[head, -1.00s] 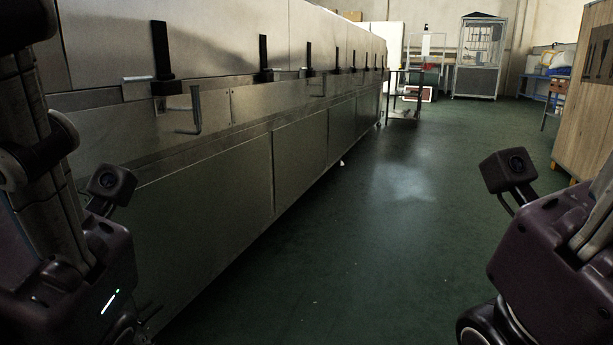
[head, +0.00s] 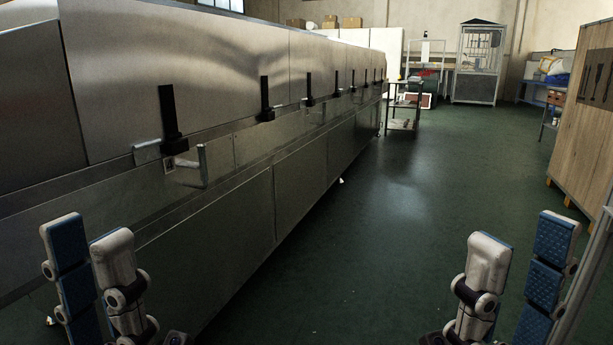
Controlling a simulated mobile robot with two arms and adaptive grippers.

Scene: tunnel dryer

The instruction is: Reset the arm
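My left gripper (head: 86,236) is at the lower left of the head view, fingers pointing up, in front of the dryer's side. One finger shows its blue pads and the other its pale back; they stand apart with nothing between them. My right gripper (head: 524,240) is at the lower right, also upright, over the green floor. Its two fingers are spread and empty. Both grippers look open and hold nothing. The wrists are mostly cut off by the bottom edge.
The long metal tunnel dryer (head: 225,200) with black upright handles runs along the left. A wooden cabinet (head: 580,130) stands at the right. A small cart (head: 403,104) and a glazed cabinet (head: 478,62) stand at the back. The green floor (head: 400,240) between is clear.

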